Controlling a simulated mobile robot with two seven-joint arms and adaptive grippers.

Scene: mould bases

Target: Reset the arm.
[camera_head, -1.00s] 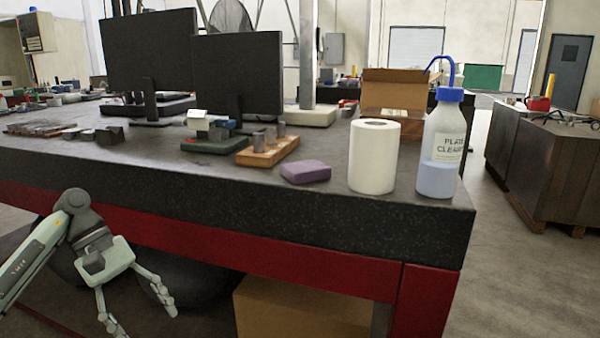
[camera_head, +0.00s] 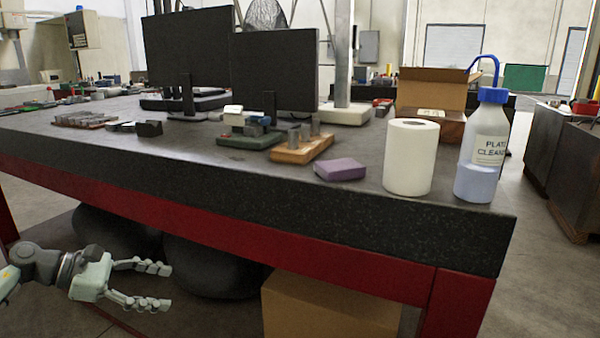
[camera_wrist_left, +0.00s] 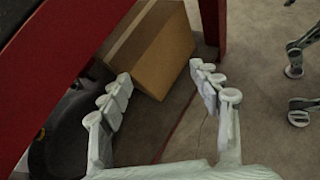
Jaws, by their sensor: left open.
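My left gripper (camera_head: 168,287) is at the lower left of the head view, in front of and below the table's edge. Its fingers point right, apart, with nothing between them. In the left wrist view the two open fingers (camera_wrist_left: 165,92) also show empty, with a cardboard box (camera_wrist_left: 152,50) and the floor beyond them. My right gripper is not in the head view. At the right edge of the left wrist view, pale jointed parts (camera_wrist_left: 303,75) show, which look like fingers of my other gripper; their opening is unclear.
The dark-topped table (camera_head: 260,195) has a red frame (camera_head: 230,227). On it stand a paper roll (camera_head: 411,158), a cleaner bottle (camera_head: 482,150), a purple block (camera_head: 340,169), a wooden block holder (camera_head: 301,148) and two monitors (camera_head: 275,72). Black rounded objects (camera_head: 210,268) and the box are beneath.

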